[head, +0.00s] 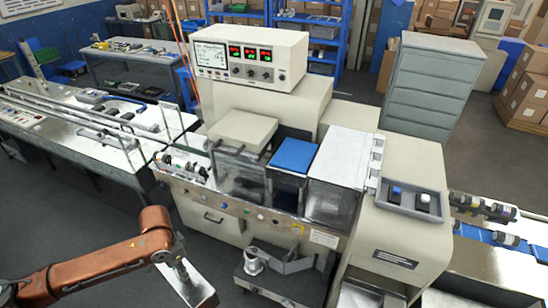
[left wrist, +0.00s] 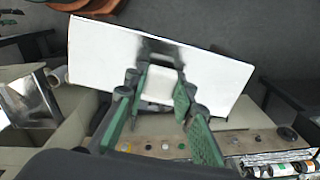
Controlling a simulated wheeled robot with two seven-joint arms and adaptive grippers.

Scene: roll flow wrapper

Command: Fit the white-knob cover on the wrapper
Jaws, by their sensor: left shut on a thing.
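The cover is a flat pale rectangular panel (left wrist: 105,55) with a white block-like knob (left wrist: 158,88). My left gripper (left wrist: 161,82) is shut on the knob, with a green finger on each side. In the head view, my left gripper (head: 180,268) holds the cover (head: 198,292) low in front of the wrapper, apart from it. My right gripper is not in view.
A control box (head: 250,58) sits on the wrapper. A grey tray (head: 411,200) is at its right. A conveyor table (head: 75,130) stands left, and a folded metal bracket with a white roll (head: 254,262) juts out low in front. Dark floor (head: 110,225) lies open at front left.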

